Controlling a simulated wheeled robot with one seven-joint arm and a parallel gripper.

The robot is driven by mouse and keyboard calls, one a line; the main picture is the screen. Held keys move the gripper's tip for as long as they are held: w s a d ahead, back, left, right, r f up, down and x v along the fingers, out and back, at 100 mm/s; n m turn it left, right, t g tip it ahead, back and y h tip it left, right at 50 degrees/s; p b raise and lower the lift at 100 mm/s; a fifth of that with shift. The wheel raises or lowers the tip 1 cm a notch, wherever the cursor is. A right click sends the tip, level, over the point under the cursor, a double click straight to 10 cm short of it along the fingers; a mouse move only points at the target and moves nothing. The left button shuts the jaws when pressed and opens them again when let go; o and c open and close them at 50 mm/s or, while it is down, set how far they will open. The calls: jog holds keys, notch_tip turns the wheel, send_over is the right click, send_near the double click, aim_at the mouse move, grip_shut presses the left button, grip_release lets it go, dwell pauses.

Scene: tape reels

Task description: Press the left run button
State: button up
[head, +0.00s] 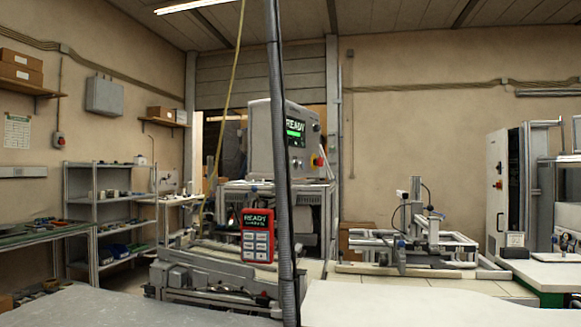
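A grey control box (268,140) stands on a machine frame near the middle. Its screen (294,130) shows READY with a green bar, and small round buttons (298,162) sit below it. A red and yellow knob (318,160) is on its right side. A red handheld panel (257,236) hangs lower in front, with a screen reading READY and several pale keys. I cannot tell which of these is the left run button; they are too small to read. My gripper is not in view.
A dark ribbed vertical hose or pole (280,180) crosses the view in front of the machine. Grey worktops (130,308) and pale worktops (420,305) fill the foreground. A metal-framed rig (410,240) stands right, shelves (110,195) left, and a white cabinet (508,190) far right.

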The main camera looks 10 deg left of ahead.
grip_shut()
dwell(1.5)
